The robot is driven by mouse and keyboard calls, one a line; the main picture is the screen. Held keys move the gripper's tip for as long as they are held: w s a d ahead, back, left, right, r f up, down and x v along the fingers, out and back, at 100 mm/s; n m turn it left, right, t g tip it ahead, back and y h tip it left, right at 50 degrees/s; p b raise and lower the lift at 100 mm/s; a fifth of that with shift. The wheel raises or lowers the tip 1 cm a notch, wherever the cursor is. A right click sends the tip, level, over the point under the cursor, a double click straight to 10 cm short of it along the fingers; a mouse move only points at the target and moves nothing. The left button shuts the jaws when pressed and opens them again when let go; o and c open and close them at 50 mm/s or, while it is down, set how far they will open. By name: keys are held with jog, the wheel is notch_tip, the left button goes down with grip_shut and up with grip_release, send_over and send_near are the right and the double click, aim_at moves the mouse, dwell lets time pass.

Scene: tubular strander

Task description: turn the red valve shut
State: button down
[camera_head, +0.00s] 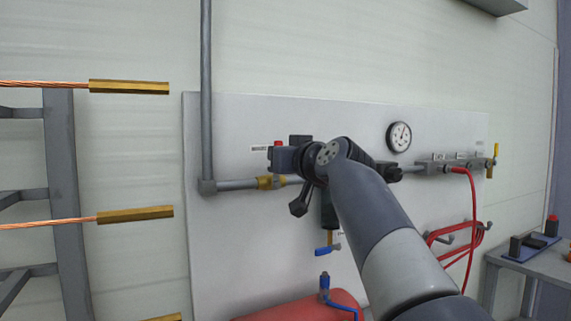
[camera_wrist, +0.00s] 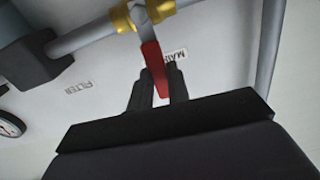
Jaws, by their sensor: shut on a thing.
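The red valve's lever (camera_wrist: 151,60) shows in the wrist view, standing out from a brass valve body (camera_wrist: 137,17) on a grey pipe. The lever lies roughly across the pipe. My gripper (camera_wrist: 158,78) is shut on the lever's free end, one black finger on each side. In the head view the brass body (camera_head: 268,183) sits on the pipe at the left of the panel. A small red bit of the lever (camera_head: 277,143) shows above it, beside my gripper (camera_head: 282,157). My wrist hides most of the lever there.
The pale panel (camera_head: 230,250) carries a gauge (camera_head: 399,137), a blue-handled drain valve (camera_head: 327,249) and a coiled red hose (camera_head: 440,234). A vertical pipe (camera_head: 206,90) rises at the left. A red tank (camera_head: 300,309) is below. Copper strands (camera_head: 50,220) end at the left.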

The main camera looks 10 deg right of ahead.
jog(key=shift+a+f+n, duration=0.1)
jog(key=shift+a+n, duration=0.05)
jog(key=shift+n, duration=0.15)
jog(key=c, duration=1.3)
grip_release()
jog(key=shift+c, duration=0.2)
jog(key=shift+s, duration=0.1)
jog(key=b+v, duration=0.2)
jog(key=v, duration=0.8)
jog(key=shift+s+b, duration=0.3)
jog(key=shift+s, duration=0.05)
jog(key=p+x, duration=0.2)
jog(key=x, duration=0.8)
jog(key=shift+w, duration=0.4)
